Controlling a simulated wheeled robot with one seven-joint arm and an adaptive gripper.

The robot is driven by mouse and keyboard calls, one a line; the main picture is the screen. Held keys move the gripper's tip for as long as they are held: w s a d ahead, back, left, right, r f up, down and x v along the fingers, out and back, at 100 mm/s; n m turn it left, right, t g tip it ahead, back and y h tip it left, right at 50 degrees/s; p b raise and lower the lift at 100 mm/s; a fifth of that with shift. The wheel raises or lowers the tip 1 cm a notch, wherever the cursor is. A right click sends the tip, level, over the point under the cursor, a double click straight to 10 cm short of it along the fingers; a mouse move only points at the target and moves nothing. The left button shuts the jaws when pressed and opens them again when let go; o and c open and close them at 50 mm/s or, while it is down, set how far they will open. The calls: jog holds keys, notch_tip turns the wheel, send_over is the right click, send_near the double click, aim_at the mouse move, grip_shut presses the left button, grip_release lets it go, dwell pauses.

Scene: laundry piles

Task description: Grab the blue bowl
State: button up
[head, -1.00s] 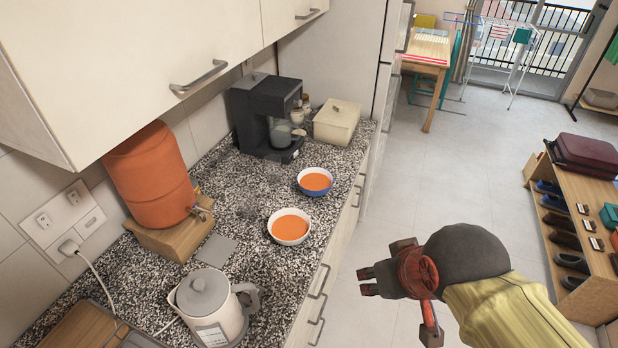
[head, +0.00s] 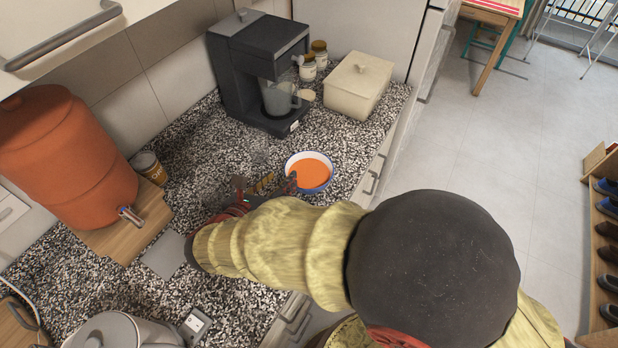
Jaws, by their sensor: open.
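The blue bowl (head: 316,190) stands upright on the speckled counter, with a white inner rim and orange contents. My gripper (head: 265,184) is open just to its left. One finger overlaps the bowl's left edge in the picture, and the other is farther left over the counter. I cannot tell whether the near finger touches the bowl. My arm crosses the counter from the lower right and hides the spot where the white bowl with orange contents was seen earlier.
A black coffee machine (head: 248,75) with a jug stands behind the blue bowl. A cream lidded box (head: 356,88) and small jars (head: 307,68) are at the back right. An orange dispenser (head: 62,160) is at left, and a kettle (head: 118,332) is at front left.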

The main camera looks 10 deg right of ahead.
aim_at(291, 162)
jog(key=shift+w+a+f+n+t+b, duration=0.3)
jog(key=shift+w+a+f+n, duration=0.1)
jog(key=shift+a+f+n, duration=0.2)
jog(key=b+x, duration=0.1)
jog(key=x, duration=0.3)
jog(key=shift+b+x, duration=1.35)
jog(key=shift+x, duration=2.15)
jog(key=shift+r, duration=0.1)
jog(key=shift+c, duration=0.5)
grip_shut()
jog(key=shift+a, duration=0.1)
